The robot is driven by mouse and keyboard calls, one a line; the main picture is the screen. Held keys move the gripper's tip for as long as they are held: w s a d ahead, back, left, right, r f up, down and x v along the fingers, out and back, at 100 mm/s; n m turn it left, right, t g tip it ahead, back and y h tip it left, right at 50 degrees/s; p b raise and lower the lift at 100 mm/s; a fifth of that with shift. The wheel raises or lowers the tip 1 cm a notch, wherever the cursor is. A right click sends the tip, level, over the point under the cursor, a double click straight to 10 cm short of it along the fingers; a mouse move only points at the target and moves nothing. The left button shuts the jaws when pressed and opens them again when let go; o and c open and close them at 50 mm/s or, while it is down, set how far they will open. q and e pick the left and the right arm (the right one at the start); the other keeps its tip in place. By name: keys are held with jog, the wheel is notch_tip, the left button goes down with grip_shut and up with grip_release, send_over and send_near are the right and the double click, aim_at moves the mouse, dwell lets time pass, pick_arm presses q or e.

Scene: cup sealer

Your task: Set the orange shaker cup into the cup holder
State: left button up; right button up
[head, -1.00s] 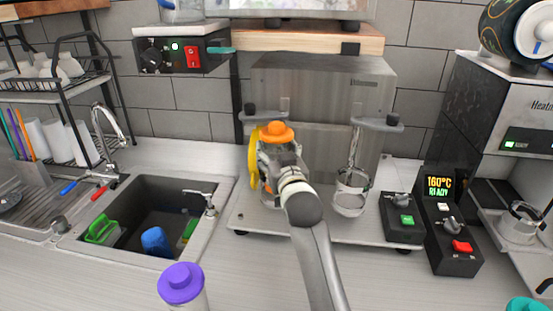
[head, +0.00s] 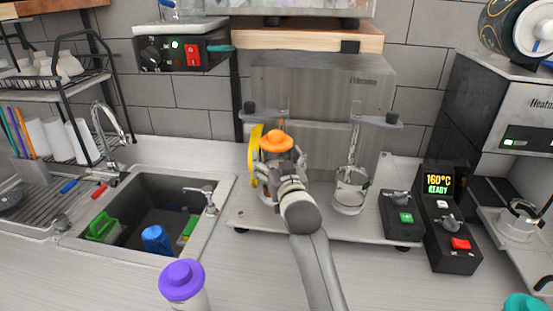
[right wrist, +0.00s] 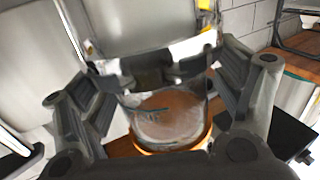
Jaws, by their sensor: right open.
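The orange shaker cup shows in the head view as its orange lid (head: 276,141) above the left cup holder of the sealer. In the right wrist view its clear body (right wrist: 165,115) sits within a metal band (right wrist: 150,65), with the orange rim (right wrist: 170,147) at the bottom of the picture. My right gripper (head: 284,168) is at the cup; in the wrist view its fingers (right wrist: 160,95) are spread on both sides of it. The gripper hides most of the left holder in the head view. The right cup holder (head: 350,190) is empty. My left gripper is out of view.
A yellow part (head: 255,155) stands just left of the cup. A purple-lidded cup (head: 181,281) stands at the front. The sink (head: 120,195) is to the left; control boxes (head: 402,215) are to the right. Bare counter lies in front of the sealer.

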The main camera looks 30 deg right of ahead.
jog(key=shift+r, duration=0.4)
jog(key=shift+s+a+f+p, duration=0.1)
jog(key=shift+s+p, duration=0.25)
jog(key=p+v, duration=0.2)
jog(key=v, duration=0.9)
jog(key=shift+s+p, duration=0.15)
jog(key=shift+p, duration=0.2)
jog(key=shift+f, duration=0.15)
